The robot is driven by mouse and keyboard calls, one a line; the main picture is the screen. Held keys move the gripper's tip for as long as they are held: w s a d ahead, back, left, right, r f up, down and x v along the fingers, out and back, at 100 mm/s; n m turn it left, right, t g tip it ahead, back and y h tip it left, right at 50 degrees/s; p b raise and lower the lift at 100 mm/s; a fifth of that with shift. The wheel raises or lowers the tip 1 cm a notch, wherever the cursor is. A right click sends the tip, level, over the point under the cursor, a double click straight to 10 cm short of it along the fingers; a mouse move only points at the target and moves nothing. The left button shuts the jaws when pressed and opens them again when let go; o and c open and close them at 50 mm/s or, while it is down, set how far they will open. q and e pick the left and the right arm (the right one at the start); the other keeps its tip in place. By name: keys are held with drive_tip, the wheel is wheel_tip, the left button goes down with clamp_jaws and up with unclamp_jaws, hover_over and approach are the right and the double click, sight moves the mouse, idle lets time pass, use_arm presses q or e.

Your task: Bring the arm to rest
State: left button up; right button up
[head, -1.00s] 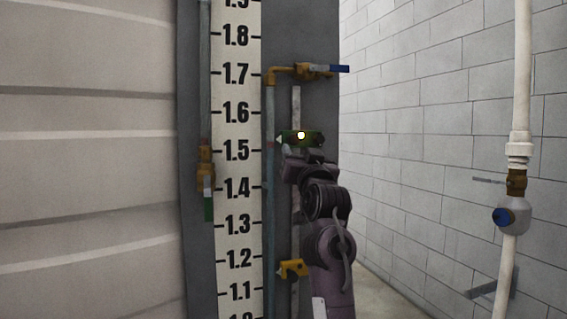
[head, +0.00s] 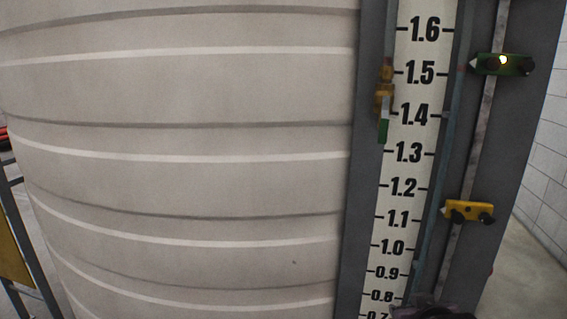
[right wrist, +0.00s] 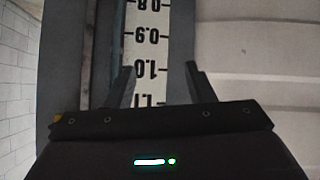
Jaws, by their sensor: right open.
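My right gripper (right wrist: 158,80) shows in the right wrist view with its two fingers apart and nothing between them. It faces the white level scale (right wrist: 147,52), whose numbers appear upside down there. In the head view only a dark purplish piece of my arm shows at the bottom edge, in front of the scale's low end (head: 403,215). The gripper itself cannot be made out there. My left gripper is in neither view.
A large pale ribbed tank (head: 180,150) fills the left. Right of the scale, a green slider (head: 502,64) and a yellow slider (head: 468,211) sit on a rod. A valve with a green handle (head: 383,131) is left of the scale. A block wall (head: 545,165) stands far right.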

drive_tip(key=s+a+f+n+g, duration=0.1)
drive_tip(key=s+a+f+g, duration=0.1)
drive_tip(key=s+f, duration=0.35)
drive_tip(key=s+a+f+g+y, duration=0.1)
drive_tip(key=s+a+f+g, duration=0.15)
drive_tip(key=s, duration=0.65)
drive_tip(key=s+a+f+n+g, duration=0.1)
drive_tip(key=s+a+f+g, duration=0.15)
drive_tip(key=s+f, duration=0.4)
drive_tip(key=s+f+g, duration=0.2)
drive_tip(key=s+f, duration=0.1)
drive_tip(key=f, duration=2.6)
drive_tip(key=s+d+f, duration=0.2)
drive_tip(key=s+f, duration=0.6)
drive_tip(key=s, duration=0.1)
drive_tip(key=s+d+f, duration=0.2)
drive_tip(key=s+f, duration=0.7)
drive_tip(key=s, duration=0.1)
drive_tip(key=shift+s+f+g, duration=0.2)
drive_tip(key=shift+f+g, duration=0.05)
drive_tip(key=shift+g, duration=0.15)
drive_tip(key=shift+c, duration=0.3)
